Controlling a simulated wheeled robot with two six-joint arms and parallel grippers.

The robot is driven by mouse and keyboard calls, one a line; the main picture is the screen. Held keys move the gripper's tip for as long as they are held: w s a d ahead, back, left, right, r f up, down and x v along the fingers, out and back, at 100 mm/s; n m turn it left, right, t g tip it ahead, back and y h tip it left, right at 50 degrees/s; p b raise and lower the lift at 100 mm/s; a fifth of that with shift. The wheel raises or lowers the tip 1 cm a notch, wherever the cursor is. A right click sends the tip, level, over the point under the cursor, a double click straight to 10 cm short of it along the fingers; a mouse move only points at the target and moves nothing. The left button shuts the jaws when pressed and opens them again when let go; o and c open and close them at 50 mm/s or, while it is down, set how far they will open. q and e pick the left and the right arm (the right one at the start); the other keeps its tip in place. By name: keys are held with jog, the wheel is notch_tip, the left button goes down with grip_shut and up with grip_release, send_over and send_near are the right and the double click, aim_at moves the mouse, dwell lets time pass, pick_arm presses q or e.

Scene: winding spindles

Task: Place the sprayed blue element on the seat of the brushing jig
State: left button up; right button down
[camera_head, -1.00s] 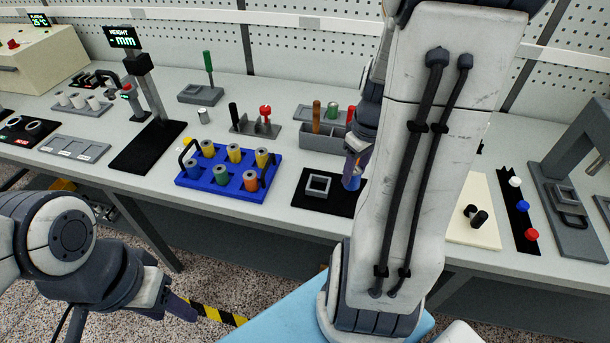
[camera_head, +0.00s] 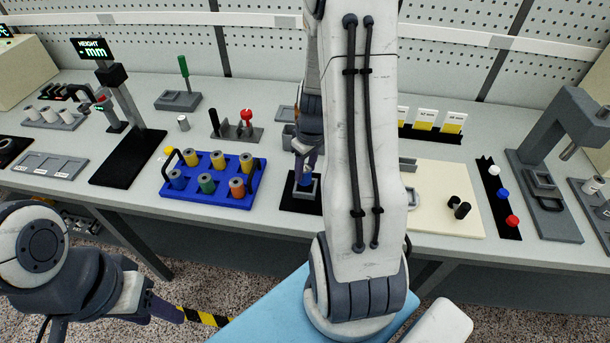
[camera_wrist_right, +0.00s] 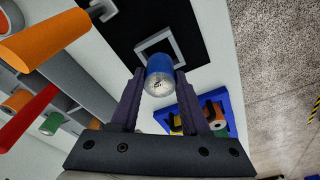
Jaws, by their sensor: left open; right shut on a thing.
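My right gripper (camera_head: 306,172) is shut on a blue cylindrical element (camera_wrist_right: 159,74), which also shows below the fingers in the head view (camera_head: 304,181). The wrist view shows its pale, marked end face between the fingertips. The element is over a black mat (camera_head: 291,202) with a grey square frame (camera_wrist_right: 178,46) on it. The frame appears behind the element in the wrist view. I cannot tell whether the element touches the frame. No label shows which fixture is the brushing jig. My left gripper (camera_head: 165,310) is open and empty, low at the left, off the bench.
A blue tray (camera_head: 210,199) with several coloured cylinders stands left of the mat. A rack with a red-topped tool (camera_head: 246,118) is behind it. A cream board (camera_head: 445,190) with black pieces lies to the right. My right arm hides part of the bench.

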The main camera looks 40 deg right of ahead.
aim_at(306, 178)
jog(key=shift+f, duration=1.8)
jog(key=shift+f+b, duration=0.25)
jog(key=shift+b, duration=0.05)
jog(key=shift+c, duration=1.9)
grip_release()
jog(key=shift+r, duration=0.1)
jog(key=shift+r, duration=0.1)
